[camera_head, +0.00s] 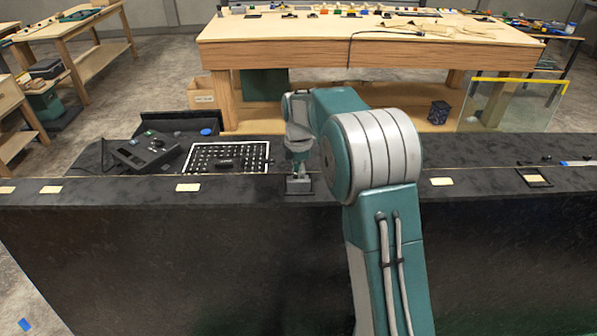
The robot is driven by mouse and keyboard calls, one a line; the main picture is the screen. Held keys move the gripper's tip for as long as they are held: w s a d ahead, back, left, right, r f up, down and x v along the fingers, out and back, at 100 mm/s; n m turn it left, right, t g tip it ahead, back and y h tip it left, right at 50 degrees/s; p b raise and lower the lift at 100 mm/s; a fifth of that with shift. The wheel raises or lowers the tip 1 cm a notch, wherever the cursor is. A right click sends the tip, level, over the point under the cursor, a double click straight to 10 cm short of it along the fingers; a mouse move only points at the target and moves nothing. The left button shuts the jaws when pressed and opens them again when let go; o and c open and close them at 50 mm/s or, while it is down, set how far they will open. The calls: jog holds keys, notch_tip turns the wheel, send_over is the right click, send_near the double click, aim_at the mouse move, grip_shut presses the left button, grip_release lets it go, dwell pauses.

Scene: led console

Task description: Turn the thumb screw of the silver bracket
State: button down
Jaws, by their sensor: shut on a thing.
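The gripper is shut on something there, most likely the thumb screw. The thumb screw itself is hidden by the gripper and too small to make out. My teal and white arm reaches in from the lower right and covers the bench behind and right of the bracket.
A white-framed dotted board (228,145) with a dark piece on it lies left of my gripper. A black console (145,152) stands further left. Cream labels (188,187) line the front edge. A small dark frame (535,177) lies far right. The bench between is mostly clear.

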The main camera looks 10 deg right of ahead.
jog(key=m, duration=0.4)
jog(key=shift+w+m, duration=0.1)
jog(key=shift+m, duration=0.2)
jog(key=m, duration=0.4)
jog(key=shift+r+m, duration=0.1)
jog(key=shift+m, duration=0.2)
jog(key=m, duration=0.3)
jog(key=shift+m, duration=0.3)
jog(key=m, duration=0.4)
jog(key=shift+w+m, duration=0.1)
jog(key=shift+m, duration=0.2)
jog(key=m, duration=0.3)
jog(key=shift+r+m, duration=0.1)
jog(key=shift+m, duration=0.2)
jog(key=m, duration=0.3)
jog(key=shift+m, duration=0.4)
jog(key=m, duration=0.6)
jog(key=shift+m, duration=0.4)
